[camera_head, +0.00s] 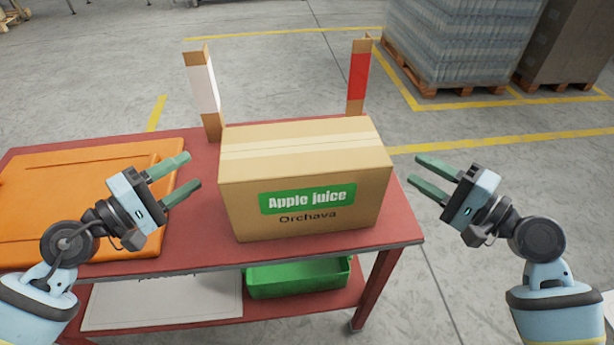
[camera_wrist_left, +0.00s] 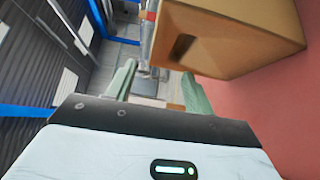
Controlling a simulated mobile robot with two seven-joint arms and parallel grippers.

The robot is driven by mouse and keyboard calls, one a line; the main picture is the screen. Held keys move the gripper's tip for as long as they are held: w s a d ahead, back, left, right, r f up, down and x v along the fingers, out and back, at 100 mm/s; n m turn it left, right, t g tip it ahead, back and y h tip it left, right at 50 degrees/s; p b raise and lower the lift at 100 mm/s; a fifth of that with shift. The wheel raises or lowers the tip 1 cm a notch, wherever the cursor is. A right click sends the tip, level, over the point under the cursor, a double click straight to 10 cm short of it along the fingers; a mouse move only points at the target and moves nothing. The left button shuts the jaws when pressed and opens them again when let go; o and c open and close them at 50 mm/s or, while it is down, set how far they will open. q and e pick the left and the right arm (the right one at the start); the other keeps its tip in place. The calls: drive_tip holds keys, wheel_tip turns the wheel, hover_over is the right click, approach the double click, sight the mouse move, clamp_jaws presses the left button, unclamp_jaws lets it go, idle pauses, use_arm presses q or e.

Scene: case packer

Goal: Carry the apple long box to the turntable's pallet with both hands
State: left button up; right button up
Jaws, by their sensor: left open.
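The apple juice box (camera_head: 305,180) is a closed brown carton with a green "Apple juice" label. It sits on the red table (camera_head: 200,245) near its right end. My left gripper (camera_head: 192,172) is open and empty, just left of the box and apart from it. In the left wrist view the box (camera_wrist_left: 235,35) shows at the upper right with a dark hand slot in its side, beyond the green fingers (camera_wrist_left: 158,85). My right gripper (camera_head: 420,173) is open and empty, to the right of the box past the table edge. The turntable's pallet cannot be made out.
An orange mat or panel (camera_head: 60,195) lies on the table's left. Two upright cardboard corner pieces (camera_head: 203,90) (camera_head: 358,75) stand behind the box. A green bin (camera_head: 297,277) is on the lower shelf. Wrapped pallet loads (camera_head: 455,40) stand at the back right.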

drive_tip(key=shift+s, duration=0.1)
drive_tip(key=shift+a, duration=0.1)
use_arm(q)
drive_tip(key=x, duration=0.7)
drive_tip(key=shift+w+d, duration=0.25)
drive_tip(key=shift+d, duration=0.05)
use_arm(e)
drive_tip(key=x, duration=0.7)
drive_tip(key=shift+w+a, duration=0.25)
drive_tip(key=shift+w, duration=0.1)
use_arm(q)
drive_tip(key=c, duration=0.8)
use_arm(e)
clamp_jaws()
use_arm(q)
clamp_jaws()
use_arm(e)
drive_tip(key=shift+f, duration=0.1)
use_arm(q)
drive_tip(key=shift+f, duration=0.1)
